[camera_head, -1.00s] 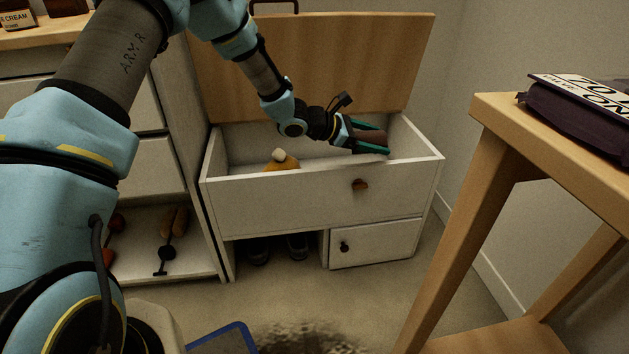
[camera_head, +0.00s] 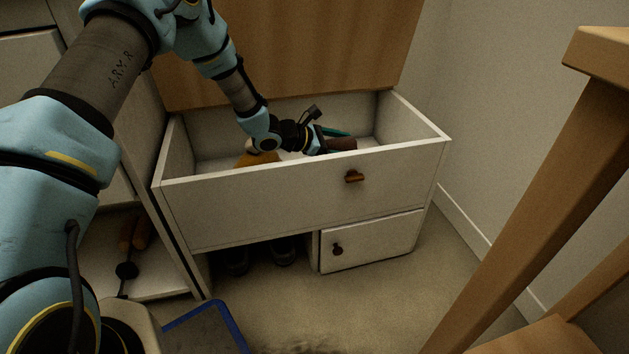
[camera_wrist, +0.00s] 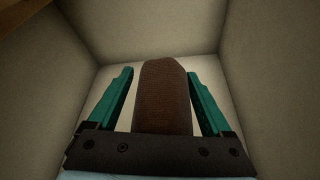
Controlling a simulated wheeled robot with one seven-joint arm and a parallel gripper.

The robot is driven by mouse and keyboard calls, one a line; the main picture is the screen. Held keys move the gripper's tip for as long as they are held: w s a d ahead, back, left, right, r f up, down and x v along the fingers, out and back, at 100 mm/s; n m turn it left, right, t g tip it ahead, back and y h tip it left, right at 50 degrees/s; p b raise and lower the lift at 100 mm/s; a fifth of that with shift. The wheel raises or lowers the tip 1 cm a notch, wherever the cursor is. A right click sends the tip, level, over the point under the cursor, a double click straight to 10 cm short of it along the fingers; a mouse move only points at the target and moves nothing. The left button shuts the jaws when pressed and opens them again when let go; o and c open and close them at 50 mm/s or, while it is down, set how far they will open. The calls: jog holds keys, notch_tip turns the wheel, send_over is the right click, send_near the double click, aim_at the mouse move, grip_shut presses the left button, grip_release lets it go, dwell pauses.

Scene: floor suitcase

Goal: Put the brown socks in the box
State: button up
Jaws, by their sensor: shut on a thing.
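The brown socks (camera_wrist: 165,95) are a rounded brown roll between the two green fingers of my gripper (camera_wrist: 165,95) in the wrist view. In the head view the socks (camera_head: 342,144) show just above the front wall of the white box (camera_head: 250,205), whose wooden lid (camera_head: 300,50) stands open at the back. My gripper (camera_head: 335,140) is inside the box at its right half, shut on the socks. The front wall hides the lower part of the gripper. In the wrist view pale box walls surround it.
A yellow-orange object (camera_head: 258,158) lies in the box, left of my gripper. A wooden table (camera_head: 530,200) stands on the right. Dark shoes (camera_head: 260,258) sit in the opening below. A blue-edged grey item (camera_head: 208,328) lies on the floor.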

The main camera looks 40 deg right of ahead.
notch_tip(320, 180, down, 9)
jog(key=b, duration=0.3)
jog(key=shift+f+b, duration=0.15)
jog(key=shift+b, duration=0.2)
jog(key=shift+f, duration=0.15)
jog(key=o, duration=1.1)
jog(key=shift+a+r, duration=0.15)
jog(key=shift+r, duration=0.15)
jog(key=p+v, duration=0.3)
jog(key=v, duration=0.3)
jog(key=shift+w+a+r, duration=0.15)
jog(key=shift+a, duration=0.4)
